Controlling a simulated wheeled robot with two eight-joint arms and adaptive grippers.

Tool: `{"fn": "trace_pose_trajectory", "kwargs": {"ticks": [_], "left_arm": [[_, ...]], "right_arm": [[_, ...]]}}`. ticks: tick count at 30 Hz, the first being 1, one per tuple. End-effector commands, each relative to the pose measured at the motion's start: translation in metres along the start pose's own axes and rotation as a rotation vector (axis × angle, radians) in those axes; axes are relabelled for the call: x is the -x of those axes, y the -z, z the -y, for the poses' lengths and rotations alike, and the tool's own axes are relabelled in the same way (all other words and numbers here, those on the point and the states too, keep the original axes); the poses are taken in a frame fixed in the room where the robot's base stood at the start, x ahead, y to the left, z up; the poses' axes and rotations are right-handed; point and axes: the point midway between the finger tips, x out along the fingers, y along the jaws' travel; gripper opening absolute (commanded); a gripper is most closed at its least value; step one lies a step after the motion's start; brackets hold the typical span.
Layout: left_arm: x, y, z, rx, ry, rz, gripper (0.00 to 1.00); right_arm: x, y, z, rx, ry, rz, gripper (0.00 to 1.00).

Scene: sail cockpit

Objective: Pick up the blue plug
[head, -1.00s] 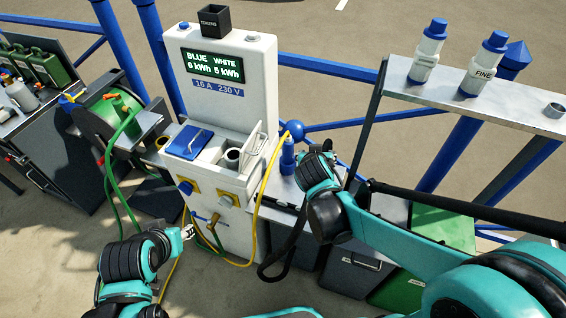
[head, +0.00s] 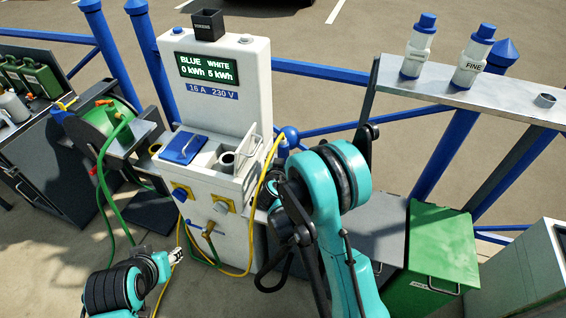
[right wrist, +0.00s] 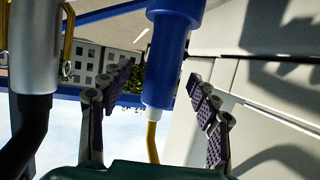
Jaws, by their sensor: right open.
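The blue plug (right wrist: 170,55), a blue cylinder with a white collar and a yellow cable, shows large in the right wrist view. It is between the two spread fingers of my right gripper (right wrist: 160,80), which is open; contact with either finger cannot be made out. In the head view my right arm hides most of the plug's spot beside the white power pedestal (head: 258,85), and the right fingers are hidden too. My left gripper (head: 177,255) is low in front of the pedestal, apart from the plug, too small to judge.
A silver plug with a black cable (right wrist: 33,45) stands left of the fingers in the right wrist view. The yellow cable (head: 253,215) hangs beside the pedestal. A shelf with bottles (head: 490,100) and a green bin (head: 437,240) are to the right. A green hose reel (head: 107,122) is left.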

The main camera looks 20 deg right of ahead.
Motion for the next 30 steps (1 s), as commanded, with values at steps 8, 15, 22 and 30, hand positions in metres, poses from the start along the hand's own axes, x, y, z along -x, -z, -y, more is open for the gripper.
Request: {"fn": "trace_pose_trajectory", "kwargs": {"ticks": [8, 15, 22, 30], "left_arm": [[-0.014, -0.01, 0.0, 0.0, 0.0, 0.0, 0.4], [-0.013, -0.009, 0.0, 0.0, 0.0, 0.0, 0.4], [-0.013, -0.009, 0.0, 0.0, 0.0, 0.0, 0.4], [-0.013, -0.009, 0.0, 0.0, 0.0, 0.0, 0.4]], "right_arm": [[-0.035, -0.004, 0.003, 0.0, -0.001, 0.001, 0.61], [-0.036, -0.003, 0.003, 0.0, 0.0, 0.001, 0.61], [-0.036, -0.003, 0.003, 0.0, 0.0, 0.001, 0.01], [-0.035, -0.001, 0.003, 0.0, 0.0, 0.001, 0.0]]}}
